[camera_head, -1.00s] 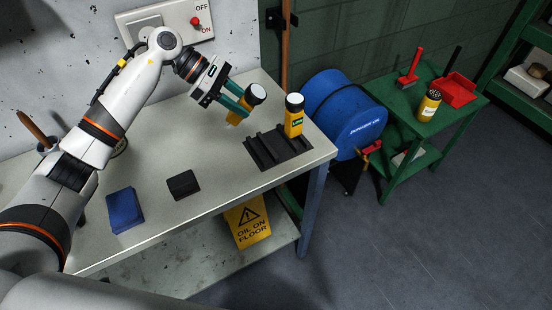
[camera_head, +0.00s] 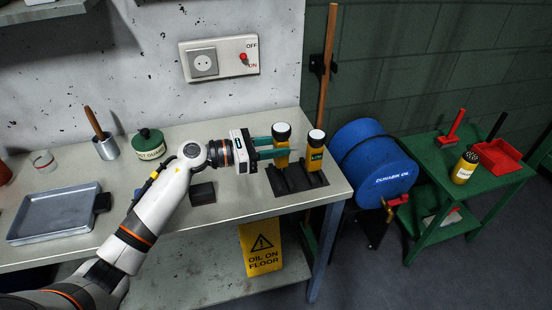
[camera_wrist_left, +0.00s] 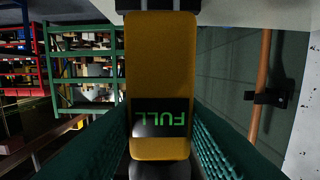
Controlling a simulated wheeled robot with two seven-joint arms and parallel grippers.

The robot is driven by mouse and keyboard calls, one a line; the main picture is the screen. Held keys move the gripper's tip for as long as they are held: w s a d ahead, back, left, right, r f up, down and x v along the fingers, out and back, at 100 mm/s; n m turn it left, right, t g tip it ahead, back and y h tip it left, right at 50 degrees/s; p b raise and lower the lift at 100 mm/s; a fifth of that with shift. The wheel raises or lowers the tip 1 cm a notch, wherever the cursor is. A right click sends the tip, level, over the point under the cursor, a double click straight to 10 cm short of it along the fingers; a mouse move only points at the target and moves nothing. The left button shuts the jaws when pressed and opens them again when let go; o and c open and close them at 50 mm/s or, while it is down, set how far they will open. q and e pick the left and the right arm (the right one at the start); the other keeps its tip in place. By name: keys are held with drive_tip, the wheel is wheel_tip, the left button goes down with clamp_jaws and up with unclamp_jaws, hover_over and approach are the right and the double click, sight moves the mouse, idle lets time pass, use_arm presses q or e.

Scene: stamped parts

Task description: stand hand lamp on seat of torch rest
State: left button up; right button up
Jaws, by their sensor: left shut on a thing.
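The hand lamp (camera_head: 282,161), yellow with a white top, is between the teal fingers of my left gripper (camera_head: 281,148), which is shut on it. It looks upright, over the left part of the black slotted torch rest (camera_head: 291,187). I cannot tell whether its foot touches the seat. In the left wrist view the hand lamp (camera_wrist_left: 160,60) fills the middle between the fingers, its dark panel reading FULL in green, upside down. A second similar lamp (camera_head: 315,160) stands upright in the rest, just right of the held one. My right gripper is not in view.
A black block (camera_head: 202,194) lies on the bench left of the rest. A grey tray (camera_head: 52,228), a cup with a wooden handle (camera_head: 106,148) and a green canister (camera_head: 148,144) are farther left. A blue drum (camera_head: 385,172) stands beyond the bench's right end.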

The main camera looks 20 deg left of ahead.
use_arm(q)
wheel_tip(320, 180, down, 4)
drive_tip(key=shift+r, duration=0.2)
drive_tip(key=shift+s+d+f, duration=0.1)
drive_tip(key=shift+f, duration=0.05)
drive_tip(key=o, duration=1.1)
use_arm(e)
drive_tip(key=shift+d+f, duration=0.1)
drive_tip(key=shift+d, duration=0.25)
use_arm(q)
drive_tip(key=shift+r, duration=0.3)
drive_tip(key=b+v, duration=0.1)
drive_tip(key=v, duration=0.6)
drive_tip(key=b+v, duration=0.1)
drive_tip(key=v, duration=0.2)
drive_tip(key=shift+s+a+f+b, duration=0.15)
drive_tip(key=shift+a+f+b, duration=0.1)
drive_tip(key=shift+a+b, duration=0.05)
drive_tip(key=shift+s+a+r, duration=0.2)
drive_tip(key=shift+s+a, duration=0.2)
drive_tip(key=shift+a, duration=0.15)
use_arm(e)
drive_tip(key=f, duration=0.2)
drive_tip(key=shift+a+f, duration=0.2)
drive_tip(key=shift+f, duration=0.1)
